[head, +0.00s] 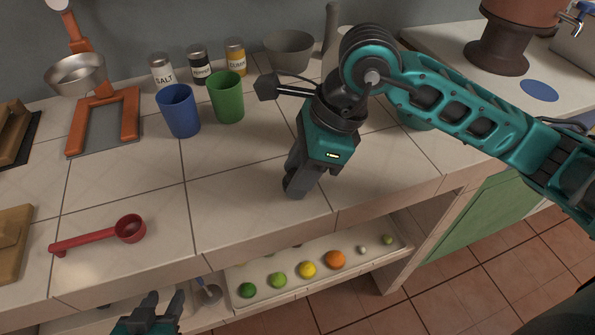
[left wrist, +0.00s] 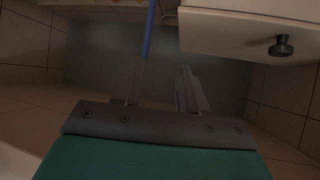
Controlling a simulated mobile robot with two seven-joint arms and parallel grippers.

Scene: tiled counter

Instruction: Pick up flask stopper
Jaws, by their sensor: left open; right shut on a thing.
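I cannot make out a flask stopper in either view. My right gripper (head: 296,188) is low over the front part of the tiled counter, fingers pointing down. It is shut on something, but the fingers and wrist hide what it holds. My left gripper (head: 163,306) is open, below the counter's front edge at the bottom of the head view. In the left wrist view its two fingers (left wrist: 164,85) stand apart. A blue rod (left wrist: 150,30) shows beyond them, close to the left finger; I cannot tell whether they touch.
A blue cup (head: 178,112), green cup (head: 227,98), spice jars (head: 198,66) and grey bowl (head: 289,50) stand behind. A red scoop (head: 100,236) lies front left. A tray (head: 240,272) of coloured balls sits below. A black knob (left wrist: 281,46) sticks out from a pale panel.

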